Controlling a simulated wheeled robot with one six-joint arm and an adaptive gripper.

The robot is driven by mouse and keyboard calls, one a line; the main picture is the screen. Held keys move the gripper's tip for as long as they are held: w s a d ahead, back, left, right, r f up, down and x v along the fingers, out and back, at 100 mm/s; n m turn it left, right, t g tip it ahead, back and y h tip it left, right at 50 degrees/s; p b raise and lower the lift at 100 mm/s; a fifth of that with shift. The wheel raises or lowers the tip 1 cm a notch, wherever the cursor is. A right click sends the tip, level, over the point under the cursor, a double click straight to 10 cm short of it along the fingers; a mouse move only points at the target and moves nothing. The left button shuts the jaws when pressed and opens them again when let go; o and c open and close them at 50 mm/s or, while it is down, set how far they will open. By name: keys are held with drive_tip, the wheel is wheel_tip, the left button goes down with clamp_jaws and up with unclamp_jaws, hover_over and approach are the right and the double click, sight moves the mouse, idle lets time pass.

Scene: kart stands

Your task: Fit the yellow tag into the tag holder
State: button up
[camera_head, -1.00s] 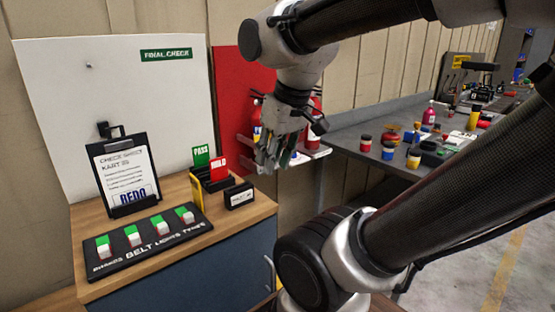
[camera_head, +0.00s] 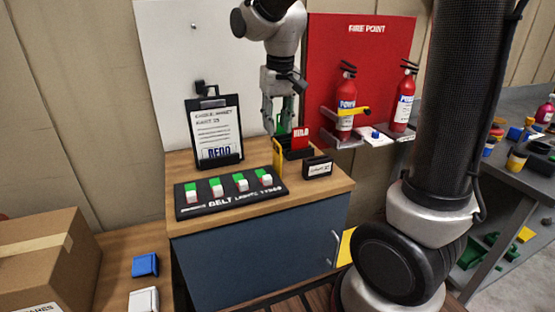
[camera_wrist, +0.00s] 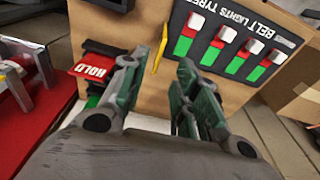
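The yellow tag (camera_head: 278,157) stands upright on the wooden cabinet top, beside the green PASS tag and red HOLD tag (camera_head: 300,138) in their black rack. In the wrist view the yellow tag (camera_wrist: 160,47) shows nearly edge-on, just past my fingertips and between their lines. My gripper (camera_head: 277,127) points down above it, fingers apart and empty; it also shows in the wrist view (camera_wrist: 160,68).
A black switch panel (camera_head: 230,197) lies at the cabinet's front, and a clipboard (camera_head: 215,135) stands at the back left. A cardboard box (camera_head: 45,262) is at lower left.

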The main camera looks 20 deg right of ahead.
sight(277, 142)
drive_tip(key=f, duration=0.7)
drive_tip(key=shift+w+d+f, duration=0.15)
drive_tip(key=shift+w+f, duration=0.2)
drive_tip(key=shift+f, duration=0.05)
clamp_jaws()
